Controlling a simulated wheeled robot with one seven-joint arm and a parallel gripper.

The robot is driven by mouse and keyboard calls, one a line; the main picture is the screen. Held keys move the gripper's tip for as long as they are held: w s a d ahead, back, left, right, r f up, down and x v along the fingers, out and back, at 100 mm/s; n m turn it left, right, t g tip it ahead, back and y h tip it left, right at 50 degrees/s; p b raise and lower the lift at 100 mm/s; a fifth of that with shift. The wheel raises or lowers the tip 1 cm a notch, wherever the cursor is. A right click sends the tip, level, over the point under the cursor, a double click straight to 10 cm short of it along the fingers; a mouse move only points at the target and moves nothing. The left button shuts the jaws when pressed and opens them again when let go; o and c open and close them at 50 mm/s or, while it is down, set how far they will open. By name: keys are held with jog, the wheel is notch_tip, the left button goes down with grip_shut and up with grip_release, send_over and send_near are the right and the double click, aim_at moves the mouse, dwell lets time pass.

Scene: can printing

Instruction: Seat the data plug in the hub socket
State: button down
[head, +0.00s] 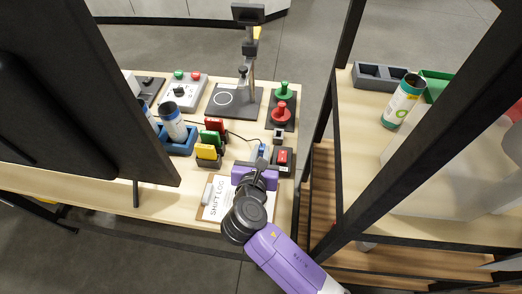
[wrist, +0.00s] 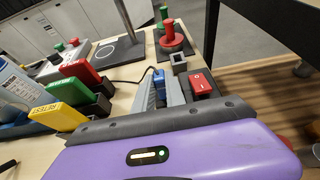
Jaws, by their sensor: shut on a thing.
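The blue data plug (wrist: 159,85) is between the grey fingers of my gripper (wrist: 161,93) in the wrist view. The gripper is shut on it. In the head view the plug (head: 262,150) shows as a small blue patch at the tip of my gripper (head: 260,158). A dark cable runs from the plug's area back to the left. A small grey box with a square opening (wrist: 180,61), apparently the hub socket, stands beyond the plug and a little right; it also shows in the head view (head: 278,135). The plug looks apart from it. The plug's front end is hard to make out.
A red switch box (wrist: 201,83) sits close right of the fingers. Yellow, green and red cards (head: 208,151) stand in holders to the left. Red and green stamps (head: 282,110) stand behind the grey box. A shift-log clipboard (head: 212,200) lies beneath my wrist.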

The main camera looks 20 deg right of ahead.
jog(key=c, duration=1.3)
grip_release()
jog(key=b+v, duration=0.1)
jog(key=v, duration=0.6)
jog(key=shift+s+a+r, duration=0.1)
jog(key=shift+s+a, duration=0.15)
jog(key=shift+s, duration=0.05)
